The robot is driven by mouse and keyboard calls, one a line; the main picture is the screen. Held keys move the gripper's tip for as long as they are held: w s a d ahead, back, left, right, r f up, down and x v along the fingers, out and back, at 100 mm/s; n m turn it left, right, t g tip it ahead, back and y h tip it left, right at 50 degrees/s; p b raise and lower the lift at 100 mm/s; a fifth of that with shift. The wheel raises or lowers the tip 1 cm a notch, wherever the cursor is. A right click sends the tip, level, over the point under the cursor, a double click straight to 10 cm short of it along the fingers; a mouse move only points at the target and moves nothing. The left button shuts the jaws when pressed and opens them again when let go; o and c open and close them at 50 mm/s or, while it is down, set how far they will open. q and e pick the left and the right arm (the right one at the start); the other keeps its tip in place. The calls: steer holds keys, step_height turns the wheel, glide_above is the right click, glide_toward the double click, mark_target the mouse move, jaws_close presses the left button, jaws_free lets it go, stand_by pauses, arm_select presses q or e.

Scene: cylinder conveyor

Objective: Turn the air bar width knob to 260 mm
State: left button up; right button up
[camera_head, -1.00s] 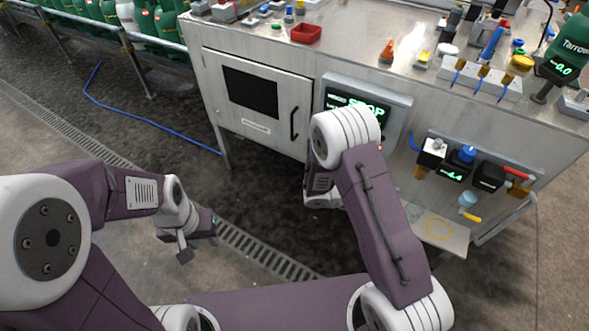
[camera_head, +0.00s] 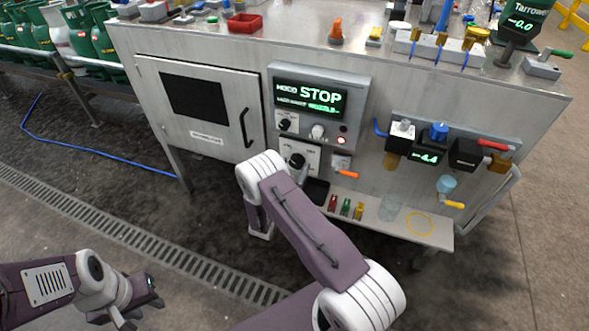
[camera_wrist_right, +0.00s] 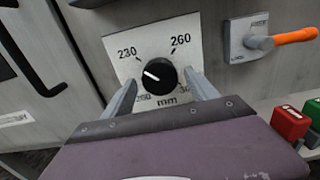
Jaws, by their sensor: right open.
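The air bar width knob (camera_wrist_right: 158,75) is a round black dial on a white plate (camera_wrist_right: 118,45), marked 230 at upper left, 260 at upper right and 200 at lower left. Its white pointer line points left and slightly up, nearest the 230 side. My right gripper (camera_wrist_right: 163,82) is open, one finger on each side of the knob; I cannot tell whether they touch it. In the head view the knob (camera_head: 297,160) sits low on the cabinet front, and my arm hides most of the right gripper. My left gripper (camera_head: 138,308) is low at left, apart from the cabinet; its jaw opening is unclear.
Above the knob is a control box (camera_head: 355,85) reading STOP. An orange-handled valve (camera_wrist_right: 262,42) is right of the knob. A shelf (camera_head: 385,232) below holds red and green items. A cabinet door (camera_head: 203,135) is at left.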

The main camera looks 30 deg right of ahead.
steer(key=shift+w+d, duration=0.25)
steer(key=shift+d, duration=0.1)
steer(key=c, duration=1.4)
steer(key=shift+o, duration=0.2)
